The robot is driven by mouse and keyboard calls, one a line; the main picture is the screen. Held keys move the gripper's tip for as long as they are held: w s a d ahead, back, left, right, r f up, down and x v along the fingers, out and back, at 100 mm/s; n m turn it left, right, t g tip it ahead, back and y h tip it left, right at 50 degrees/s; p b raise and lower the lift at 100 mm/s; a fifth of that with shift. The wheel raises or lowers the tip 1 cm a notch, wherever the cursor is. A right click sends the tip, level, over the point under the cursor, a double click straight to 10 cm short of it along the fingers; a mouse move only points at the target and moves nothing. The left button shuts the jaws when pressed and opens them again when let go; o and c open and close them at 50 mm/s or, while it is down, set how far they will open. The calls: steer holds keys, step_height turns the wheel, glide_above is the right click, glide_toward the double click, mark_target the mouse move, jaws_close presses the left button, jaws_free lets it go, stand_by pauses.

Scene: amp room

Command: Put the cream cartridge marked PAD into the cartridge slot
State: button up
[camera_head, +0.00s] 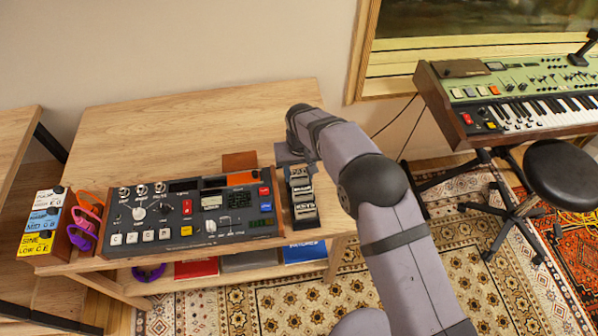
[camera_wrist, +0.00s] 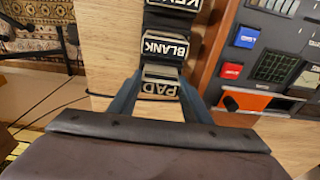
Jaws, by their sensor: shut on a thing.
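The cream cartridge marked PAD (camera_wrist: 160,88) stands at the end of a dark rack (camera_head: 305,222), in line with the BLANK cartridge (camera_wrist: 165,47) and the KEYS cartridge (camera_wrist: 172,5). My gripper (camera_wrist: 158,92) is shut on the PAD cartridge, one finger on each side of it. In the head view the PAD cartridge (camera_head: 298,172) shows at the far end of the rack, and my fingers are mostly hidden by my wrist. The wood-sided console (camera_head: 180,212) stands just left of the rack. I cannot clearly make out the cartridge slot among its panels, near the orange strip (camera_head: 242,178).
Blue and red buttons (camera_wrist: 246,37) lie close beside the rack on the console. A brown block (camera_head: 240,160) is behind the console. Purple and orange loops (camera_head: 85,222) and a labelled box (camera_head: 42,225) stand at left. The wooden tabletop (camera_head: 190,120) behind is clear.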

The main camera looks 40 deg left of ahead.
mark_target(299, 172)
stand_by(0.3)
steer(key=o, duration=1.5)
steer(key=shift+o, duration=0.2)
steer(key=shift+r+p, duration=2.1)
steer(key=shift+r, duration=1.35)
